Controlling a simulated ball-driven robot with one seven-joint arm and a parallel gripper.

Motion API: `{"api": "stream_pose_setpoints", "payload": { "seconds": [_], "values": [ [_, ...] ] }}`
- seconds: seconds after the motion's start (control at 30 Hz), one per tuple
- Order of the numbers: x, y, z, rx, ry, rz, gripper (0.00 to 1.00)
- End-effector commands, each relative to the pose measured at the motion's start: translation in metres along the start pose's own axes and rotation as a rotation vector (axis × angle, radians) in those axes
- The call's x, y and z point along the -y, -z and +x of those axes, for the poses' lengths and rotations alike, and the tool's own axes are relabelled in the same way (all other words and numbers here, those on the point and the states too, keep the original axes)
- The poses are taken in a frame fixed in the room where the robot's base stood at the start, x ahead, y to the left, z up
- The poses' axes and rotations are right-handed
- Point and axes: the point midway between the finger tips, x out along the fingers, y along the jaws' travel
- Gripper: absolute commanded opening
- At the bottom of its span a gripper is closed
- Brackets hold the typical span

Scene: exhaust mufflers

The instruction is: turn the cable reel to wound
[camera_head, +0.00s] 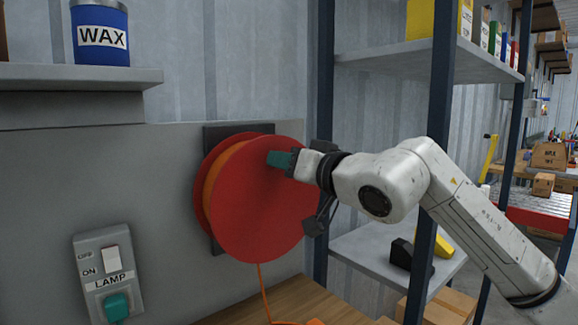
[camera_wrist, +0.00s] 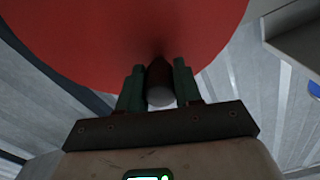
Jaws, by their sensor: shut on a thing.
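The red cable reel (camera_head: 262,210) is mounted on a dark plate on the grey wall panel, with orange cable (camera_head: 217,185) between its discs. A length of orange cable (camera_head: 264,292) hangs from it to the wooden surface below. My gripper (camera_head: 282,159) is at the upper right of the reel's front disc. In the wrist view the reel's red disc (camera_wrist: 110,40) fills the top, and my green fingers are shut on a dark, round-ended handle (camera_wrist: 160,95) that stands out from the disc. The head view hides this handle behind the fingers.
A lamp switch box (camera_head: 108,272) with a teal plug is on the panel at lower left. A blue wax can (camera_head: 100,45) stands on the upper-left shelf (camera_head: 60,78). A shelving rack with a dark post (camera_head: 437,90) stands close behind my arm.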

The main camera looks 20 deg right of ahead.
Motion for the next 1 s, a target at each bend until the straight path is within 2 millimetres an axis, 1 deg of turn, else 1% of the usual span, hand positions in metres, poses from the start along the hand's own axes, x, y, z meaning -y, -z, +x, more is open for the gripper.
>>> {"api": "stream_pose_setpoints", "payload": {
  "seconds": [0.03,0.3,0.33,0.57,0.6,0.87,1.0],
  "values": [
    [0.003,-0.001,0.0,0.002,0.006,0.002,0.0],
    [0.003,0.0,0.0,0.0,0.007,0.002,0.0],
    [0.003,0.0,0.0,0.0,0.006,0.002,0.36],
    [0.002,0.0,0.0,-0.001,0.004,0.001,0.58],
    [0.002,0.001,0.0,-0.001,0.003,0.001,0.59],
    [0.0,0.001,-0.002,-0.002,0.001,0.001,0.59],
    [0.0,0.001,-0.016,-0.004,0.001,0.001,0.59]
  ]
}}
